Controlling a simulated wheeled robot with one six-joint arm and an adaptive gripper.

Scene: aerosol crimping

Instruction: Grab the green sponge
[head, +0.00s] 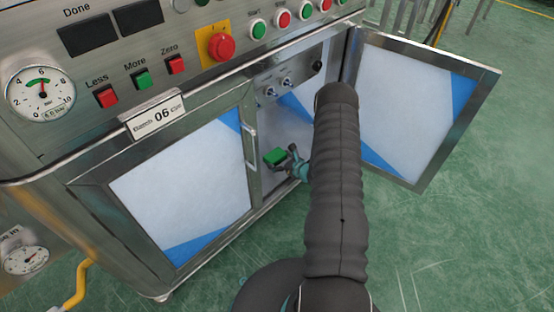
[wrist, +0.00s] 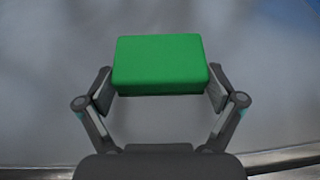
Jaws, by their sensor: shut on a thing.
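The green sponge (wrist: 160,64) is a plain rectangular block held between the two fingers of my gripper (wrist: 160,92) in the wrist view. The fingers press on its left and right sides. In the head view the sponge (head: 275,156) shows at the tip of my gripper (head: 286,160), inside the open right part of the steel cabinet. My dark arm hides part of the cabinet opening and some of the gripper. I cannot tell whether the sponge touches the cabinet floor.
The right cabinet door (head: 410,110) stands open to the right. The left door (head: 185,185) is shut, with a handle (head: 250,147) close to my gripper. A control panel with a red emergency button (head: 221,46) is above. Green floor (head: 470,230) is clear at right.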

